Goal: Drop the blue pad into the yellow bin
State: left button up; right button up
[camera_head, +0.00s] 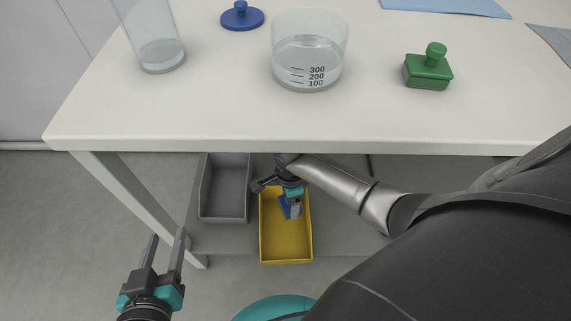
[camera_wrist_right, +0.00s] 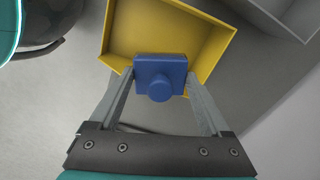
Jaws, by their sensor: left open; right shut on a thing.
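The blue pad (camera_wrist_right: 162,75), a small block with a round knob, is held between the fingers of my right gripper (camera_wrist_right: 160,82). In the head view the blue pad (camera_head: 287,206) and my right gripper (camera_head: 292,208) show over the yellow bin (camera_head: 286,248), under the table. The yellow bin is open at the top, and it also shows in the right wrist view (camera_wrist_right: 205,65) behind the pad. Its visible floor is empty. I cannot tell the pad's exact height over the bin. My left gripper (camera_head: 165,240) is open and empty at the lower left.
A grey bin (camera_head: 226,190) stands left of the yellow bin on the lower shelf. The white table (camera_head: 215,110) overhangs both. On it stand a glass cylinder (camera_head: 160,45), a beaker (camera_head: 308,55), a blue knobbed lid (camera_head: 241,17), a green knobbed block (camera_head: 428,70) and a blue sheet (camera_head: 445,6).

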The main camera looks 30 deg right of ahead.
jog(key=shift+f, duration=0.15)
jog(key=o, duration=1)
